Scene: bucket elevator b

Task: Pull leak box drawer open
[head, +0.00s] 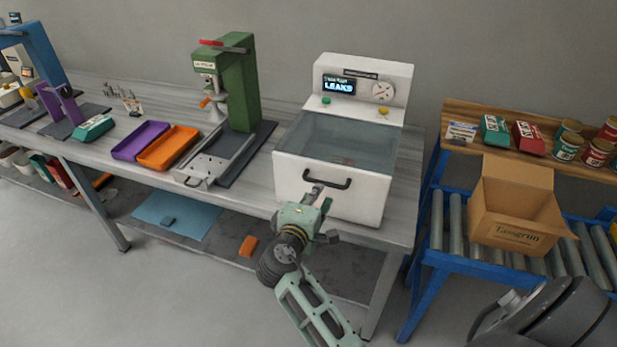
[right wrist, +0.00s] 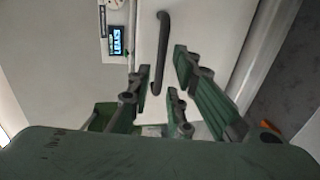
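The leak box (head: 395,110) is a white machine with a small screen reading "LEAKS" and a clear-walled tank, standing on the grey bench. Its white drawer front (head: 355,201) carries a dark curved handle (head: 327,179). In the right wrist view the handle (right wrist: 162,50) lies ahead, in line with the gap between the fingers. My right gripper (head: 318,195) is in front of the drawer, just below the handle. Its green fingers (right wrist: 170,80) are spread apart with nothing between them. My left gripper does not show in either view.
A green press (head: 240,85) stands left of the leak box, with orange (head: 168,147) and purple (head: 140,141) trays further left. A blue-framed roller table (head: 432,245) with an open cardboard box (head: 515,213) stands at the right. Floor in front is clear.

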